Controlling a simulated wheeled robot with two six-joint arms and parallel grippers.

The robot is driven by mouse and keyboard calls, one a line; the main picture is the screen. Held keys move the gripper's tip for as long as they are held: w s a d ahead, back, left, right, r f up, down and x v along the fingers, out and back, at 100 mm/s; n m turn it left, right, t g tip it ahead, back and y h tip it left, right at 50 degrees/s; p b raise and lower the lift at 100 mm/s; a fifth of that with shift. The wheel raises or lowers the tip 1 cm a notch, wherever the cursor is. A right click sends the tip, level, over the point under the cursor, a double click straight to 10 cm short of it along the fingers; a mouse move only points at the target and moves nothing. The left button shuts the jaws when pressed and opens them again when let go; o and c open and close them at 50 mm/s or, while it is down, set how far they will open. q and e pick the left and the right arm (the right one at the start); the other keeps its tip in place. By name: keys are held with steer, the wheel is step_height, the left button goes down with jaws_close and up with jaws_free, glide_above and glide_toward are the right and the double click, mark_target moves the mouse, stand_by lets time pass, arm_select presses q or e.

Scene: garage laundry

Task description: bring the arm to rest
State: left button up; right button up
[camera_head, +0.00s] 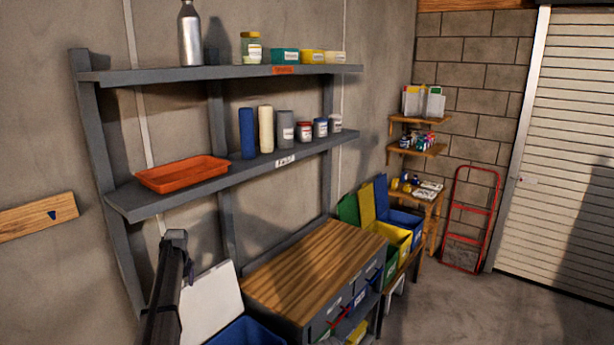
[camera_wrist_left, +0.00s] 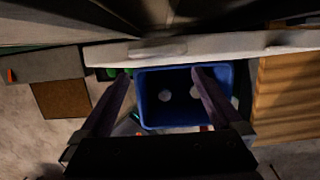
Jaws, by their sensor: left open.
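My left gripper (camera_wrist_left: 161,76) is open, its two dark fingers spread wide with nothing between them. In the wrist view the fingers point over a blue bin (camera_wrist_left: 141,98), which has two pale round things inside. A dark part of my left arm (camera_head: 168,290) rises at the lower left of the head view; the fingers cannot be made out there. It stands in front of a white panel (camera_head: 212,300) beside the blue bin, which also shows in the head view (camera_head: 245,333). My right gripper is in neither view.
Two grey wall shelves (camera_head: 225,73) hold a metal bottle (camera_head: 190,35), jars and an orange tray (camera_head: 182,173). A wood-topped bench (camera_head: 315,265) stands below. Colored bins (camera_head: 398,238) and a red hand truck (camera_head: 470,218) are farther back. The floor at right (camera_head: 500,310) is clear.

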arm_select(q)
steer(key=p+v, duration=0.8)
steer(key=s+b+x, duration=0.1)
steer(key=b+x, duration=0.7)
steer(key=b, duration=0.1)
steer(key=s+d+f+t+y+b, duration=0.2)
steer(key=s+d+f+b, duration=0.15)
steer(key=s+d, duration=0.65)
steer(key=s+d+f+t+y+b, duration=0.4)
steer(key=d+f+b, duration=0.7)
steer(key=b, duration=1)
steer(key=shift+s+d+y, duration=0.35)
steer(key=shift+s+y, duration=0.55)
steer(key=shift+s, duration=0.1)
